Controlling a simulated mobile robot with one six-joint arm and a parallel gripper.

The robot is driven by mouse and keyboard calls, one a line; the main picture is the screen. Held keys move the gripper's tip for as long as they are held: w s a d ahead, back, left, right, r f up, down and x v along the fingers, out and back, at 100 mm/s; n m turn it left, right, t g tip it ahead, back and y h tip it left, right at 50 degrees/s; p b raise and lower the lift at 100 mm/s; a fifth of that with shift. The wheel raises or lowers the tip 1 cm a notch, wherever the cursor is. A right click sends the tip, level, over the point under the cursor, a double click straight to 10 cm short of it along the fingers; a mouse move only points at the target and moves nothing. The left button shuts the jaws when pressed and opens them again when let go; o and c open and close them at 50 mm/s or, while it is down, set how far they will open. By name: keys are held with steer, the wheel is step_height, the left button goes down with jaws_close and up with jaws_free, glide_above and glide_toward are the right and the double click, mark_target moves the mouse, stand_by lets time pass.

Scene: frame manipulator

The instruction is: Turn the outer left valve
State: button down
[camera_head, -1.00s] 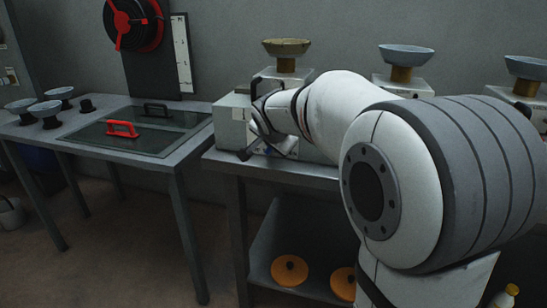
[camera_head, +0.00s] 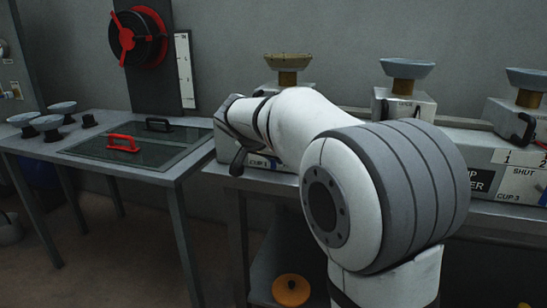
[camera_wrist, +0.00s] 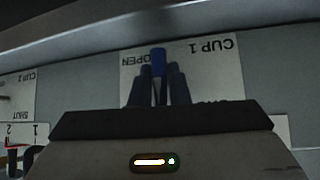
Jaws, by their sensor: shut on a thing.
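A valve handle with a blue end (camera_wrist: 158,54) shows in the wrist view in front of an upside-down label (camera_wrist: 205,58) reading CUP 1 and OPEN. My gripper (camera_wrist: 158,78) has its dark fingers closed around this handle, and its blue tip sticks out past them. In the head view, the left metal box carries a brownish cup (camera_head: 287,61) and a CUP 1 label (camera_head: 257,162) on its front. My arm hides most of that box front and the valve there. The fingers cannot be made out in the head view.
Bluish cups stand on the middle box (camera_head: 407,68) and right box (camera_head: 527,78). A side table (camera_head: 178,170) at left holds a red handle (camera_head: 123,142), a black handle (camera_head: 158,124) and several small cups. An orange disc (camera_head: 291,290) lies on the shelf below.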

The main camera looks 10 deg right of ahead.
steer(key=shift+f, duration=0.1)
steer(key=c, duration=1.4)
jaws_free()
steer(key=p+v, duration=0.1)
steer(key=v, duration=0.7)
steer(key=shift+p, duration=0.35)
